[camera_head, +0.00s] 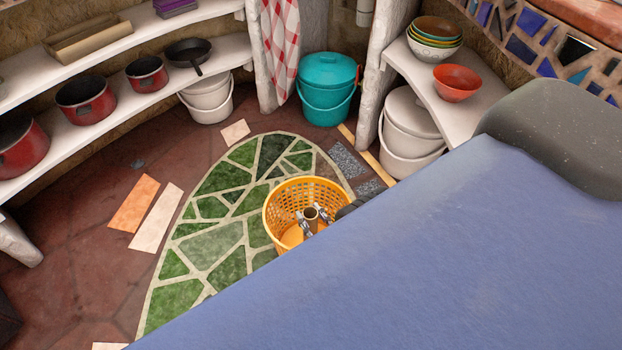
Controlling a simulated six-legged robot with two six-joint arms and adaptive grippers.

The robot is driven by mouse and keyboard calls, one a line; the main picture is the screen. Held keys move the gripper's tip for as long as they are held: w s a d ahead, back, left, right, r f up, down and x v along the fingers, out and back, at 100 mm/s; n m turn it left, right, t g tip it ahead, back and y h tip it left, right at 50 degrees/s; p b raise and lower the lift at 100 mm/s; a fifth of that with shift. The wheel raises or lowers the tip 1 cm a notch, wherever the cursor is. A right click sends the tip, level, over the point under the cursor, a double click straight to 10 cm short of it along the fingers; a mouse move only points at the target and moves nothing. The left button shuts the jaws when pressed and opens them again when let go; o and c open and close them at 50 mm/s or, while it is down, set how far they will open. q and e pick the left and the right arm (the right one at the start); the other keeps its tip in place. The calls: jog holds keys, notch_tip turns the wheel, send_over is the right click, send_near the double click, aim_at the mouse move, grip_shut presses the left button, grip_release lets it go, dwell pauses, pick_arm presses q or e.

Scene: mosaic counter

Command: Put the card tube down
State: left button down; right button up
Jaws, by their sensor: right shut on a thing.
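The card tube (311,214) is a short brown tube with a dark open top, standing about upright in the view. My right gripper (313,220) is shut on it, with grey fingers at both sides of the tube. Gripper and tube show within the outline of a yellow-orange lattice basket (279,213) on the floor. I cannot tell how deep the tube is or whether its lower end touches the basket floor. Most of my right arm is hidden. My left gripper is not in view.
The basket stands on a green mosaic floor patch (211,244). A teal lidded bucket (327,90) and white buckets (409,125) stand behind. Shelves with red pots (86,99) are at left, a shelf with bowls (457,83) at right. The floor left of the basket is free.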

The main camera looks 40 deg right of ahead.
jog(key=shift+r, duration=0.1)
jog(key=shift+f, duration=0.6)
jog(key=o, duration=0.8)
jog(key=shift+o, duration=0.2)
jog(key=shift+r, duration=0.55)
jog(key=s+p, duration=0.3)
jog(key=s, duration=0.9)
jog(key=shift+a, duration=0.45)
